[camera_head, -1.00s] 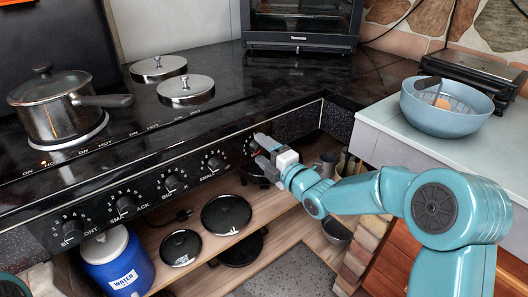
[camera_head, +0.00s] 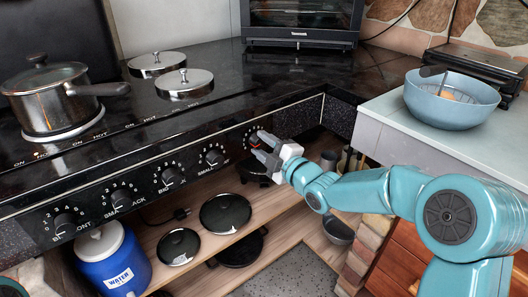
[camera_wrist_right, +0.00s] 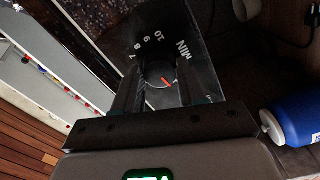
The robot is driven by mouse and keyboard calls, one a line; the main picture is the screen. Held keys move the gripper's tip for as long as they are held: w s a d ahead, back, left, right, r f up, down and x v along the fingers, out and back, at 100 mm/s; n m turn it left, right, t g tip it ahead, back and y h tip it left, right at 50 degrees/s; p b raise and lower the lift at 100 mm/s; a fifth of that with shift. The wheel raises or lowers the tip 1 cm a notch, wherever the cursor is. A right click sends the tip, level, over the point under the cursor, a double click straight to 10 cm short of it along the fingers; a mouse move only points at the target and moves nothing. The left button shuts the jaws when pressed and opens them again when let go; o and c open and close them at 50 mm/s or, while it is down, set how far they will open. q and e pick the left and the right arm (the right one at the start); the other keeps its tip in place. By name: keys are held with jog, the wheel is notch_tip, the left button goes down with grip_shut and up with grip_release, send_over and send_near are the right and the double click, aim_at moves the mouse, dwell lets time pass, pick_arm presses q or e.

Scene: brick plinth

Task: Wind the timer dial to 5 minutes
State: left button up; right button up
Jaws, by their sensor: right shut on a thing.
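The timer dial (camera_head: 254,139) is the rightmost dial on the stove's black front panel. In the right wrist view the dial (camera_wrist_right: 160,74) shows a red pointer mark, with numbers up to 10 and the word MIN beside it. The lower numbers are hidden or too dark to read, so I cannot tell its exact setting. My right gripper (camera_head: 259,147) is at the panel, shut on the dial with one finger on each side; its fingers (camera_wrist_right: 160,92) frame the dial in the wrist view. My left gripper does not show.
Several other knobs (camera_head: 170,177) line the panel to the left. A pot (camera_head: 45,101) stands on the stove top. Lids (camera_head: 225,213) and a blue water jug (camera_head: 113,264) are below. A blue bowl (camera_head: 450,103) sits on the right counter.

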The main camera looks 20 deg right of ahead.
jog(key=m+b, duration=0.1)
jog(key=m, duration=0.3)
jog(key=shift+m+b, duration=0.3)
jog(key=shift+m, duration=0.1)
jog(key=m, duration=0.2)
jog(key=shift+m, duration=0.3)
jog(key=m, duration=0.2)
jog(key=shift+m, duration=0.4)
jog(key=m, duration=0.4)
jog(key=shift+m+p, duration=0.3)
pick_arm(q)
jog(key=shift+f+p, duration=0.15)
jog(key=shift+p, duration=0.5)
pick_arm(e)
jog(key=m, duration=0.4)
jog(key=shift+m, duration=0.7)
jog(key=o, duration=1.1)
jog(key=shift+c, duration=0.2)
